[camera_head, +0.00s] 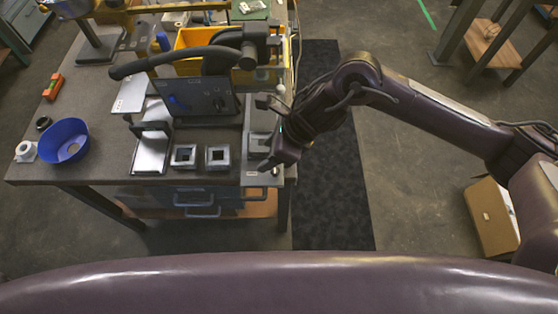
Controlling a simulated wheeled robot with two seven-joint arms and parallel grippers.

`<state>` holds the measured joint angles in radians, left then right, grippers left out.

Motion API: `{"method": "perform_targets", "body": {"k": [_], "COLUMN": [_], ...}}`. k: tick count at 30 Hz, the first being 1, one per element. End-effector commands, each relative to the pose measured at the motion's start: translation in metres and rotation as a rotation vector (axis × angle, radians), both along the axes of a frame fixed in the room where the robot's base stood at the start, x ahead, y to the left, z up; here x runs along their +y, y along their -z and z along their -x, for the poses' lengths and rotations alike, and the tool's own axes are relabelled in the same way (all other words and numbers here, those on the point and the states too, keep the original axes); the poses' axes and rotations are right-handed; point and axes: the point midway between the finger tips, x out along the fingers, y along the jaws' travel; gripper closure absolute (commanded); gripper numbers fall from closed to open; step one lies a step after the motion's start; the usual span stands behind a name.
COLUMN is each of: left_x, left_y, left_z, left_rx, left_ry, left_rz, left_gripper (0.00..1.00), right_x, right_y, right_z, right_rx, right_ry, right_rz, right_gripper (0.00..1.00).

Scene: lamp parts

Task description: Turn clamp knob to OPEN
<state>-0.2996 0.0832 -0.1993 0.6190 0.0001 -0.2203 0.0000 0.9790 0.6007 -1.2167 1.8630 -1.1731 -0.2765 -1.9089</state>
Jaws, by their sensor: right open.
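A dark panel (200,118) stands tilted on the workbench. It carries a small dark knob (220,103) on its right half and a blue part (173,100) on its left. I cannot tell for certain which is the clamp knob, nor read its position. My right gripper (264,134) is open, right of the panel, over the bench's right edge. Its fingers are apart, with a grey square block (258,144) seen between or below them; contact cannot be told. My left gripper is out of view.
Two grey square blocks (217,157) sit at the bench front beside a metal bracket (150,153). A blue bowl (63,140) is at the left. A black lamp arm (165,62) and yellow bin (195,38) stand behind the panel.

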Motion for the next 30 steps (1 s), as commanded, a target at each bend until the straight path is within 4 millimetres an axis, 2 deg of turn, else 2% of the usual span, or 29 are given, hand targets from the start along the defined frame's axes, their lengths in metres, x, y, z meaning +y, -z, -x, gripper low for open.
{"method": "perform_targets", "body": {"k": [1, 3, 7, 11, 21, 30], "left_x": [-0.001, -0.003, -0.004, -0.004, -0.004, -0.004], "left_y": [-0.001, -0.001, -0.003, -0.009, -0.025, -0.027], "left_z": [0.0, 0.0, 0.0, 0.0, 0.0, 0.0], "left_rx": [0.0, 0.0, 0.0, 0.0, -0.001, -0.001], "left_ry": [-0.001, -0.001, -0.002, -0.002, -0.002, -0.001], "left_rz": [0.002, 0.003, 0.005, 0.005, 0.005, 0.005], "left_gripper": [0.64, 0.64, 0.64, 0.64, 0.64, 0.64], "right_x": [-0.017, -0.033, -0.046, -0.042, -0.021, -0.017], "right_y": [-0.001, 0.001, 0.003, 0.015, 0.061, 0.074], "right_z": [-0.005, -0.005, -0.005, -0.004, -0.004, -0.005], "right_rx": [-0.022, -0.031, -0.035, -0.032, -0.033, -0.037], "right_ry": [-0.068, -0.145, -0.21, -0.217, -0.213, -0.213], "right_rz": [0.054, 0.102, 0.142, 0.146, 0.142, 0.144], "right_gripper": [0.46, 0.46, 0.46, 0.46, 0.46, 0.46]}}
